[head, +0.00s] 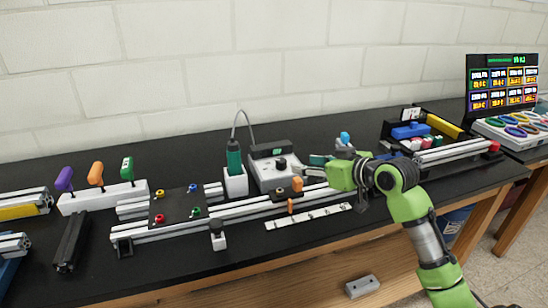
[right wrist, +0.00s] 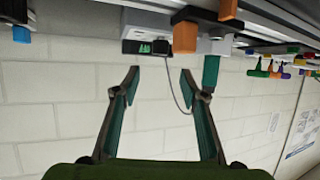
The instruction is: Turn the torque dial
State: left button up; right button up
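The torque dial is a dark knob (head: 281,163) on top of a light grey controller box (head: 265,180), with a small green display (head: 269,149) at its back. My right gripper (head: 314,166) is just right of the box, its fingers pointing left toward the knob and apart from it. In the right wrist view, which looks upside down, the two fingers (right wrist: 161,80) are spread with nothing between them. The display (right wrist: 152,48) shows beyond them there; I cannot make out the knob in that view. My left gripper is not in view.
A green electric screwdriver (head: 234,158) stands in a white holder left of the box, its cable looping above. An orange-topped part (head: 297,184) stands close in front of the box. Aluminium rails (head: 250,212) and a white strip (head: 308,216) lie in front.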

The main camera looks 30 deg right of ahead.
aim_at(283, 161)
jog(key=shift+w, duration=0.35)
jog(key=p+x, duration=0.1)
jog(key=x, duration=0.9)
jog(key=shift+w+f, duration=0.1)
jog(key=shift+w, duration=0.05)
jog(key=shift+w+a+f+p, duration=0.1)
jog(key=shift+w+f+p, duration=0.05)
jog(key=shift+w+p, duration=0.15)
jog(key=shift+w+f, duration=0.2)
jog(key=shift+w, duration=0.1)
jog(key=shift+c, duration=0.5)
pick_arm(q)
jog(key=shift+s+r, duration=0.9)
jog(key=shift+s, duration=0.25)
pick_arm(e)
jog(key=c, duration=1)
